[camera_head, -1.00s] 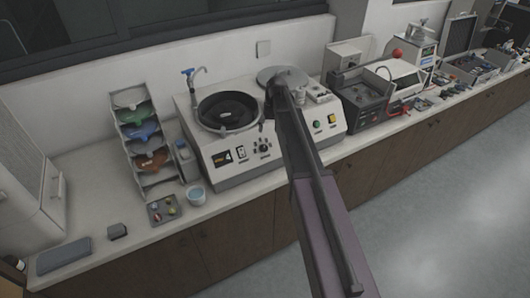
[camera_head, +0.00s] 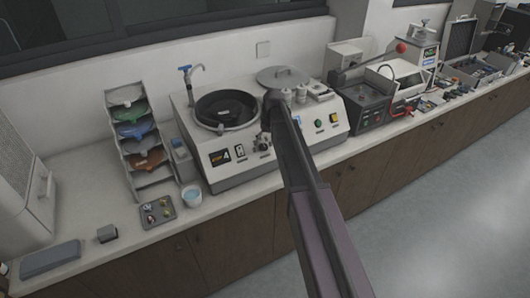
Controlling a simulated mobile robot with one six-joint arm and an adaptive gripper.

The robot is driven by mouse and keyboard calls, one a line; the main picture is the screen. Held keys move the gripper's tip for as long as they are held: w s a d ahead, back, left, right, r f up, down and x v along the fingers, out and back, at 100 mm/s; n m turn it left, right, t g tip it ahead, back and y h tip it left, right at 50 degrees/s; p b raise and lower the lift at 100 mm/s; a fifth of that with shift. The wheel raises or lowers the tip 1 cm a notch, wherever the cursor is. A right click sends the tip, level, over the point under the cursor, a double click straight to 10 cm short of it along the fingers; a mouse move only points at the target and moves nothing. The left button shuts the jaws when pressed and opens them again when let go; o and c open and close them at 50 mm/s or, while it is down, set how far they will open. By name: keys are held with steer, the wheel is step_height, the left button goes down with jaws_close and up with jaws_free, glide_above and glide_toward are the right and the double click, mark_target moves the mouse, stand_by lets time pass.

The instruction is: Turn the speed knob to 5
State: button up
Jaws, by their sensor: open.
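The polishing machine (camera_head: 232,178) is a white bench unit with a dark round bowl (camera_head: 226,110). Its front panel has a display (camera_head: 220,157) that seems to show a 4, and a small switch (camera_head: 240,152). The dark speed knob (camera_head: 261,146) is right of the switch, partly hidden by my arm's end. My gripper (camera_head: 266,136) points down close to the knob. It is open, small and dark here, and I cannot tell whether its fingers are around the knob or only in front of it.
A green button (camera_head: 319,123) and a yellow switch (camera_head: 334,118) are right of my arm. A round lid (camera_head: 283,77) is behind it. A blue-handled tap (camera_head: 189,78) rises behind the bowl. A cup (camera_head: 192,196) and a sample tray (camera_head: 157,212) stand at the left.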

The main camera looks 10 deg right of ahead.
mark_target(265, 147)
steer(key=shift+a+f+b, duration=0.15)
steer(key=shift+f+b, duration=0.55)
steer(key=shift+f, duration=0.15)
steer(key=shift+a+f+b, duration=0.1)
steer(key=shift+f+b, duration=0.6)
steer(key=shift+f, duration=0.1)
steer(key=shift+s, duration=0.1)
jaws_close()
